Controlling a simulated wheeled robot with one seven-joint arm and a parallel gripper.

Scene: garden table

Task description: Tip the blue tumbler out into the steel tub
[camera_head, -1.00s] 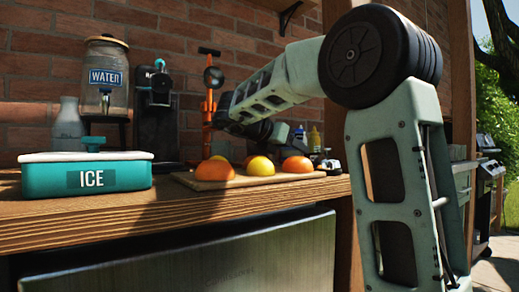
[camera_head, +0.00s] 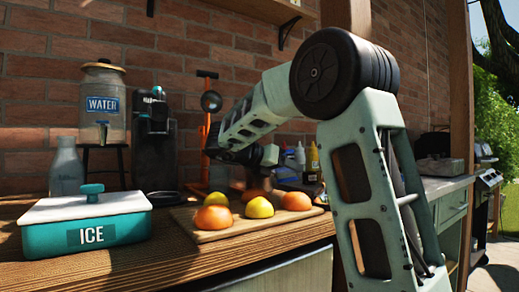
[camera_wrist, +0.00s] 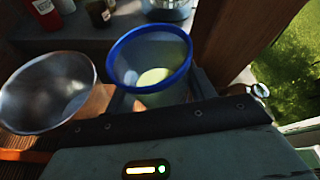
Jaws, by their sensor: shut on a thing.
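The blue tumbler (camera_wrist: 123,56) shows from above in the wrist view, with a thick blue rim and a translucent wall. Something pale yellow-green lies inside it. My gripper (camera_wrist: 150,103) is shut on the tumbler, just below it in that view; the fingertips are mostly hidden. The tumbler looks roughly upright. The steel tub (camera_wrist: 45,92), a round shiny bowl, stands to its left, apart from it, and looks empty. In the head view my arm's end (camera_head: 255,155) is over the back of the table; I cannot make out the tumbler or the tub there.
A cutting board (camera_head: 222,231) with several oranges and lemons lies at the table's front. A teal ice box (camera_head: 88,228), a water dispenser (camera_head: 104,105) and a glass bottle (camera_head: 66,168) stand left. Bottles (camera_head: 312,158) crowd the back. A wooden post (camera_wrist: 228,40) rises right of the tumbler.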

